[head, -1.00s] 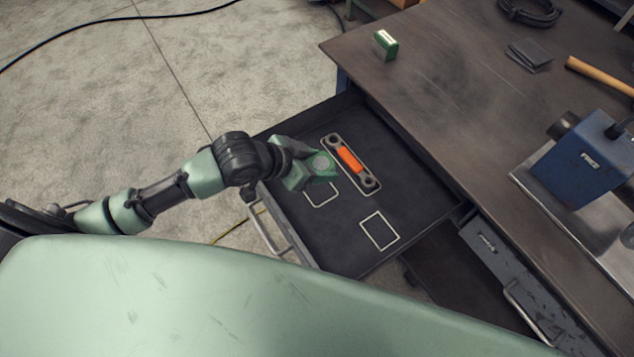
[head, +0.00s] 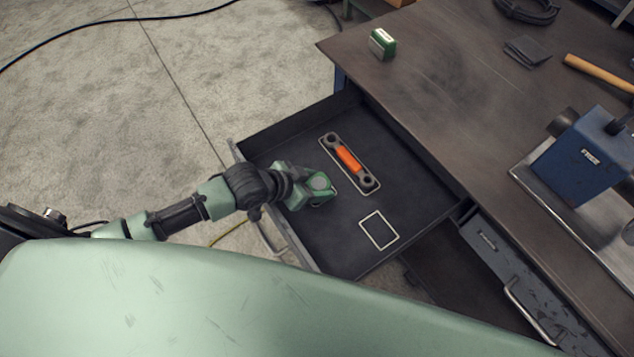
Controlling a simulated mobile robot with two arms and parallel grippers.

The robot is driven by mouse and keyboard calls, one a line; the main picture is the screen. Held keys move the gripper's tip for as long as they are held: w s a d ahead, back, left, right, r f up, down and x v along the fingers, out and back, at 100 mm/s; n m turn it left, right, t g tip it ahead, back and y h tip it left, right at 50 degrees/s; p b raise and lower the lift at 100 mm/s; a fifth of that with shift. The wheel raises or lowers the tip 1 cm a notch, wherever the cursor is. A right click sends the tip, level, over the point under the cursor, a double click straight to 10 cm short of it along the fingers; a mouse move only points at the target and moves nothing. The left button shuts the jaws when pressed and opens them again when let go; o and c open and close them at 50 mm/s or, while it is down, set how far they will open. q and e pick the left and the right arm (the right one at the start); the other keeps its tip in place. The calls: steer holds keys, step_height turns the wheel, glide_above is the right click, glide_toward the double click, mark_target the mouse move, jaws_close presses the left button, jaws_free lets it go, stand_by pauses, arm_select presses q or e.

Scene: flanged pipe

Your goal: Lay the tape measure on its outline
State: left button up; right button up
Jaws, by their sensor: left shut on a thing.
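The tape measure (head: 319,184), green with a grey round face, is in my left gripper (head: 312,190). The gripper is shut on it, low at the left part of the open drawer (head: 325,238). It covers nearly all of a pale outline there; only a bit of line shows beside it. I cannot tell whether the tape measure touches the drawer floor. Another pale square outline (head: 379,230) lies empty to the right and nearer. My right gripper is not in view.
An orange-and-grey tool (head: 349,160) lies inside its own outline just behind the gripper. The drawer walls stand around the gripper.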

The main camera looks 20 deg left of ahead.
arm_select(q)
steer(key=o, duration=1.7)
steer(key=shift+f, duration=0.1)
steer(key=shift+c, duration=0.2)
steer(key=shift+r, duration=0.2)
steer(key=v, duration=1.2)
steer(key=shift+p, duration=0.4)
